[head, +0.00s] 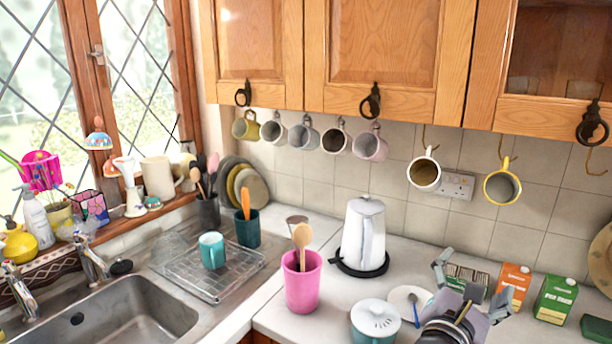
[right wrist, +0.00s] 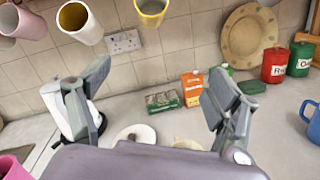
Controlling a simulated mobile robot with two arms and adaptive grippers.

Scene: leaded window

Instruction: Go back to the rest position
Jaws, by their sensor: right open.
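My right gripper (head: 461,279) is at the lower right of the head view, above the counter. It is open, with nothing between its fingers. In the right wrist view its two fingers (right wrist: 150,105) stand wide apart, with the counter and tiled wall beyond. My left gripper does not show in either view.
A white kettle (head: 363,237), a pink pot (head: 303,284) with a wooden spoon and a lidded white-teal pot (head: 375,318) stand on the counter. An orange carton (head: 514,285) and a green carton (head: 555,299) stand right of my gripper. Mugs (head: 424,174) hang above.

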